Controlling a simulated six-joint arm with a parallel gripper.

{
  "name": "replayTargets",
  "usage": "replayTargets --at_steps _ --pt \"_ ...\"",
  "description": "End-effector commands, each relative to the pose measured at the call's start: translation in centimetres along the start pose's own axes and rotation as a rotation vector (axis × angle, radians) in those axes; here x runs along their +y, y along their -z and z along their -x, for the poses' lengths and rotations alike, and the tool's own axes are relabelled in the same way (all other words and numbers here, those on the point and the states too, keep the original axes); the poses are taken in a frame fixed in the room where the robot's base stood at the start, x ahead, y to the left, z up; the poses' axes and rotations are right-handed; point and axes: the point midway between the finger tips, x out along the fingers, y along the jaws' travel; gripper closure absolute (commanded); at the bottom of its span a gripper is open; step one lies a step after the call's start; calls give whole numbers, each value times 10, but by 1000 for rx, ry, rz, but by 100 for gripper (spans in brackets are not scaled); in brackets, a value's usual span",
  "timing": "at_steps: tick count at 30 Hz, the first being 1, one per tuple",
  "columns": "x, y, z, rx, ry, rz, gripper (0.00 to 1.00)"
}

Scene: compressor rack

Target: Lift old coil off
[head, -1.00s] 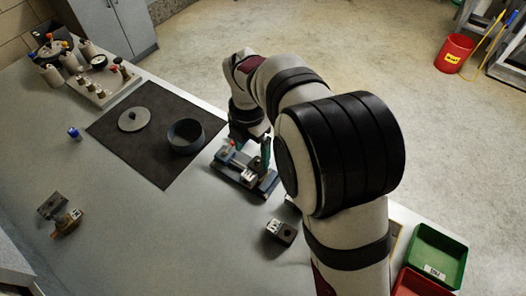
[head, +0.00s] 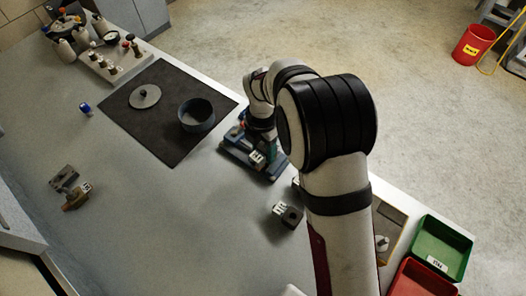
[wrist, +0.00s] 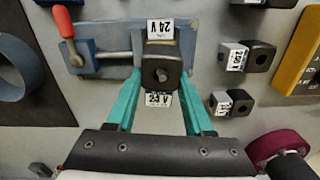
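The old coil (wrist: 162,72) is a dark block with a round hole in its top. In the head view my gripper (head: 268,146) is down at the fixture (head: 240,160), and my arm partly hides the coil.
Two other labelled coils (wrist: 262,56) (wrist: 241,102) lie right of the fixture. A dark mat (head: 150,110) holds a bowl (head: 197,114) and a lid (head: 145,96). Green (head: 468,245) and red (head: 402,290) bins stand at the right. A brass-coloured part (head: 76,199) lies on the left.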

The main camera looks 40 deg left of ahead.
Motion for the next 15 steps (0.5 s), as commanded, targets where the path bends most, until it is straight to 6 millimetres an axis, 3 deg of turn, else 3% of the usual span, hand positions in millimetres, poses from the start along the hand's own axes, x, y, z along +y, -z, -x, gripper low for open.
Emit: replayTargets --at_steps 1,6,15 --pt "0 0 0 0 0 0 72" --pt "0 0 0 0 0 0 100" --pt "0 0 2 -1 -1 0 100"
